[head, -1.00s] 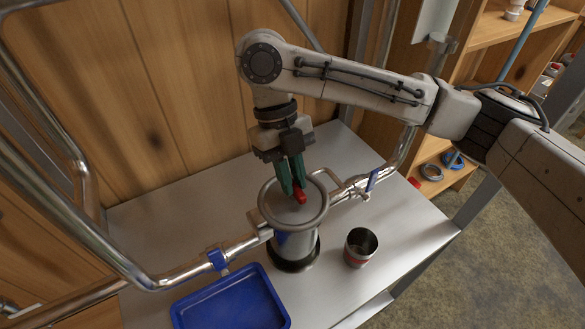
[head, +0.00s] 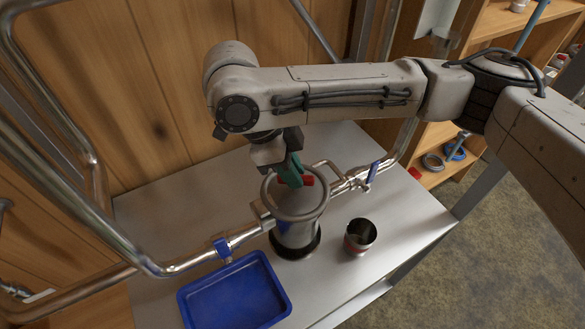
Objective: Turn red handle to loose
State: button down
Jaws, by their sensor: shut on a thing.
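My gripper (head: 293,173), with green fingers, is shut on the red handle and comes in tilted from the upper left. The fingers cover much of the handle, and my wrist hides the far left part of the rim.
A blue tray (head: 262,262) lies in front on the metal table (head: 165,215). A metal cup (head: 360,236) stands right of the canister. Steel pipes with a blue valve handle (head: 373,171) and a blue clamp (head: 222,250) run either side. Wooden shelves (head: 490,85) stand at right.

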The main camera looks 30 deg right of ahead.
jog(key=shift+f+n+t+b, duration=0.15)
jog(key=shift+n+t+b, duration=0.35)
jog(key=shift+n+b, duration=1.05)
jog(key=shift+n, duration=0.05)
jog(key=shift+r, duration=0.2)
jog(key=c, duration=1.1)
grip_release()
jog(key=shift+s, duration=0.1)
jog(key=shift+a, duration=0.1)
jog(key=v, duration=1)
jog(key=shift+a+r+b, duration=0.3)
jog(key=shift+a+b, duration=0.05)
jog(key=shift+s+f+h, duration=0.1)
jog(key=shift+s+h, duration=0.05)
jog(key=shift+h, duration=0.15)
